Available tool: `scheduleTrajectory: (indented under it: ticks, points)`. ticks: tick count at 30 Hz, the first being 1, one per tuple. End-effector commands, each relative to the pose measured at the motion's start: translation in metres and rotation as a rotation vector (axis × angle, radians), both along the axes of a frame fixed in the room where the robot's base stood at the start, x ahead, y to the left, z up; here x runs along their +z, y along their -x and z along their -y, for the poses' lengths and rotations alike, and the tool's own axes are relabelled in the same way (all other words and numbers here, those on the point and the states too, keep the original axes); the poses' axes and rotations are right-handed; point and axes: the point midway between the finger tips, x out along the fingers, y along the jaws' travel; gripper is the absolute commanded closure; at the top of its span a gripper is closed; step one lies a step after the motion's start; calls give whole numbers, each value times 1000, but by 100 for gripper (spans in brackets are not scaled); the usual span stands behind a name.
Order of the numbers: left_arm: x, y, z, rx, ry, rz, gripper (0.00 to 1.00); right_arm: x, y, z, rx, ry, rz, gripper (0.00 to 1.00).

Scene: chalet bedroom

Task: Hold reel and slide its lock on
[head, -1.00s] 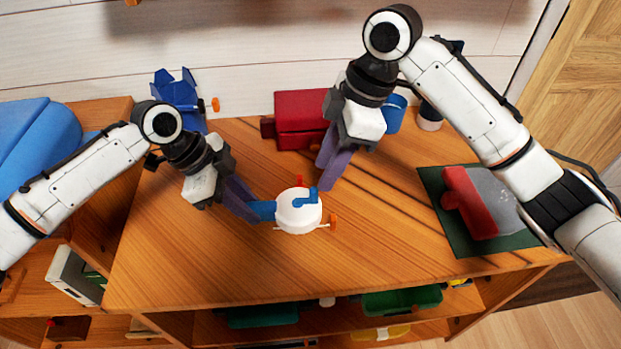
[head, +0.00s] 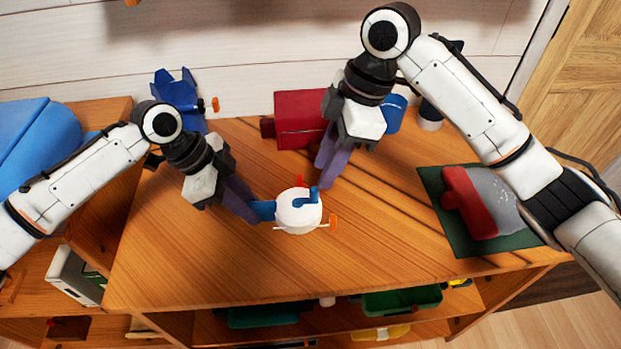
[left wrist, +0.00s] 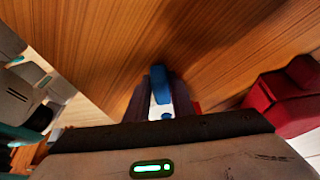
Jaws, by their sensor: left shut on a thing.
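The white round reel (head: 298,220) is at the middle of the wooden top, with an orange knob at its right and a small red tab at its far edge. A blue lock piece (head: 307,200) lies across its upper face. My left gripper (head: 258,212) is shut on the reel's blue grip (head: 266,210) at its left side. In the left wrist view, blue and white parts (left wrist: 161,84) show just past my gripper. My right gripper (head: 327,181) has its purple fingers just beyond the reel, close to the lock's right end; its finger gap and any contact are unclear.
A red box (head: 300,118) and a blue cup (head: 394,114) stand behind my right gripper. A blue object (head: 178,92) stands at the back left. A dark green mat (head: 455,235) with a red-and-grey item (head: 468,203) lies right. The front top is clear.

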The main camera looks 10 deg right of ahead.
Motion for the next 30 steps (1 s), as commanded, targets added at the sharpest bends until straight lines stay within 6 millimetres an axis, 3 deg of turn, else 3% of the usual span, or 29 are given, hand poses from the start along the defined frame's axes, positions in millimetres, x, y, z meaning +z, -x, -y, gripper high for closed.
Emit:
scheduleTrajectory:
  ticks: [5,18,24,30]
  points:
    - [-1,1,0,-1,0,-2,98,2,-5,-14,240,47,86,72]
    - [-1,1,0,-1,0,-2,98,5,-32,-44,1214,309,332,72]
    - [-1,1,0,-1,0,-2,98,7,-41,-46,1445,382,358,72]
    - [-1,1,0,-1,0,-2,98,0,-44,-45,1500,398,360,72]
